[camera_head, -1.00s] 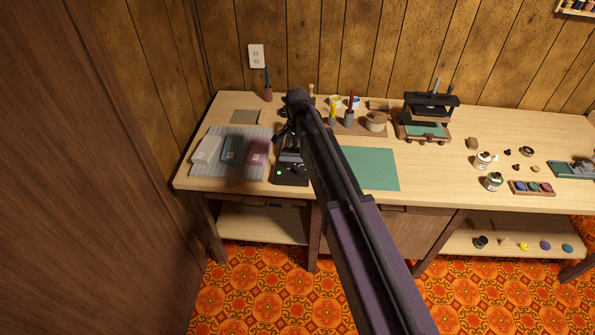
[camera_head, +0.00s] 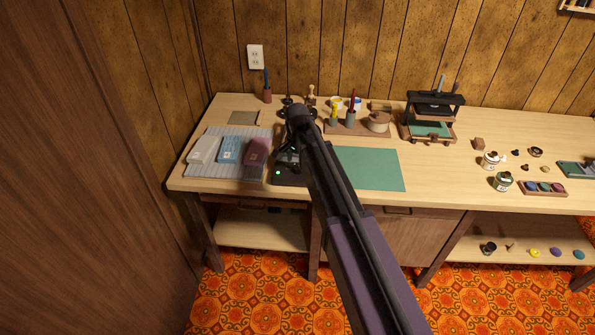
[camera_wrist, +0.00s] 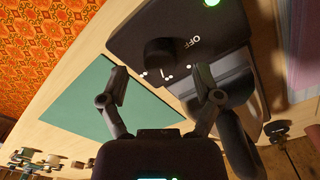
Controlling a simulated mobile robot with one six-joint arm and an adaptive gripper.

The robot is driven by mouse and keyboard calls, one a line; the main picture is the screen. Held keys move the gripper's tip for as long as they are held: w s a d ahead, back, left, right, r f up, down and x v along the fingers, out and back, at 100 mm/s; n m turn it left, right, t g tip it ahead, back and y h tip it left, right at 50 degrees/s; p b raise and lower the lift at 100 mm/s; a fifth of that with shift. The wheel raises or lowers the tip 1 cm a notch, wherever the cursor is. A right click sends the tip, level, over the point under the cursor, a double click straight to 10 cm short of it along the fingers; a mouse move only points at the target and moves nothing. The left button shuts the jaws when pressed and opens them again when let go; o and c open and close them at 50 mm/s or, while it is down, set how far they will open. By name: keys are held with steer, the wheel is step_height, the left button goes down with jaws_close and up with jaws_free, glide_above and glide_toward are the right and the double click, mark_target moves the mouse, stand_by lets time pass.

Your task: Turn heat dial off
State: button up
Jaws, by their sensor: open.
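The heat dial (camera_wrist: 161,53) is a dark round knob on the black control panel (camera_wrist: 125,38) of a small machine, seen at the top of the wrist view. White "OFF" lettering and small white marks show beside it, and a green light (camera_wrist: 208,3) glows near it. In the head view the black unit (camera_head: 284,178) with its green light is partly hidden behind my arm. My gripper (camera_wrist: 158,84) is open, its two fingers spread on either side below the dial, with nothing between them. The dial appears just beyond the fingertips; contact is not visible.
A green mat (camera_head: 370,168) lies right of the unit. A brush holder (camera_head: 267,95), a brown caddy (camera_head: 377,128) and a press (camera_head: 432,115) stand behind. The wood panel wall bounds the back.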

steer(key=shift+f+b, duration=0.7)
steer(key=shift+f, duration=0.25)
steer(key=shift+c, duration=0.2)
jaws_close()
